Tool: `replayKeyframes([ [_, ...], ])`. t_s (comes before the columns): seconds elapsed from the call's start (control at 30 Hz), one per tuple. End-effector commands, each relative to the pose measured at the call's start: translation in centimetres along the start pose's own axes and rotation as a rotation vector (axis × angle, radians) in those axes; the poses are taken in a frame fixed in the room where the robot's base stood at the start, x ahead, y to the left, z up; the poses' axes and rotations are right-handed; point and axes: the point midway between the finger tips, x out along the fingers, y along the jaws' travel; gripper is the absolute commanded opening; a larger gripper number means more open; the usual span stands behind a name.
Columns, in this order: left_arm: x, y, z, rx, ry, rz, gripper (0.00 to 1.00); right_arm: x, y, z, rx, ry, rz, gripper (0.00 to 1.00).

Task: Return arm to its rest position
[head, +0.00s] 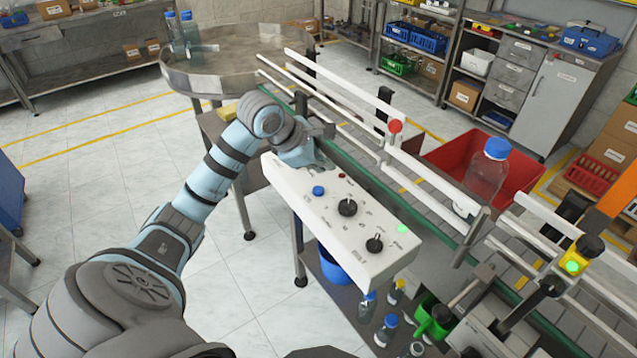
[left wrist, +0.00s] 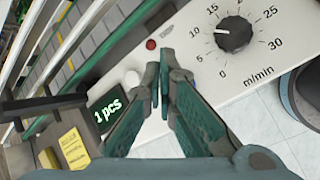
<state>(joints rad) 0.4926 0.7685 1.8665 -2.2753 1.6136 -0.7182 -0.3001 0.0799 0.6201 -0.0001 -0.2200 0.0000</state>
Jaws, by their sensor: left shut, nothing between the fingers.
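My left arm reaches in from the left in the head view. Its left gripper (head: 316,160) is over the far left end of the white control panel (head: 290,190). In the left wrist view the left gripper (left wrist: 163,62) is shut and empty. Its fingertips are in front of the panel, near a small red button (left wrist: 151,44) and a black speed dial (left wrist: 235,34) marked in m/min. Whether the tips touch the panel cannot be told. A display reading "1 pcs" (left wrist: 106,111) is left of the fingers. My right gripper is not in view.
A conveyor with white rails (head: 345,85) runs behind the panel. A clear bottle with a blue cap (head: 486,172) stands on it before a red bin (head: 450,158). A round metal table (head: 235,75) is at the back left. Open tiled floor (head: 110,190) lies left of the panel.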

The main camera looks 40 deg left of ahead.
Motion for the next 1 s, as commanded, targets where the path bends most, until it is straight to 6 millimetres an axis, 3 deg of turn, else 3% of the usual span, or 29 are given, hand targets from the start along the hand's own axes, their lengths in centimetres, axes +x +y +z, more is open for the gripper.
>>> replayKeyframes([
  [0.13,-1.0,0.5,0.5,0.0,0.0,0.001,0.0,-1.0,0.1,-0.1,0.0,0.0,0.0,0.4],
  [0.6,-0.8,0.5,0.4,0.0,0.0,0.001,0.0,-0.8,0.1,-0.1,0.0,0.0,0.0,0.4],
  [0.7,-0.6,0.0,1.2,-0.003,-0.034,-0.004,0.0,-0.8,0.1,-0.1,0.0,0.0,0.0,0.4],
  [0.77,-0.1,-0.9,2.9,-0.013,-0.114,-0.019,0.0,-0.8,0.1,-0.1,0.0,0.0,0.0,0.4],
  [0.87,0.1,-4.4,9.0,-0.094,-0.403,-0.081,0.0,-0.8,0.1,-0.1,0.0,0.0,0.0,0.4],
  [0.93,-2.1,-7.5,14.8,-0.265,-0.727,-0.168,0.0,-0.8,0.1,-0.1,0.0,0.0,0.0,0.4],
  [0.97,-4.1,-8.5,17.2,-0.399,-0.898,-0.221,0.0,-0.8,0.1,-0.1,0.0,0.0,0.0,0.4],
  [1.0,-7.4,-8.6,19.3,-0.634,-1.123,-0.294,0.0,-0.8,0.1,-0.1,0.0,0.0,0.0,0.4],
])
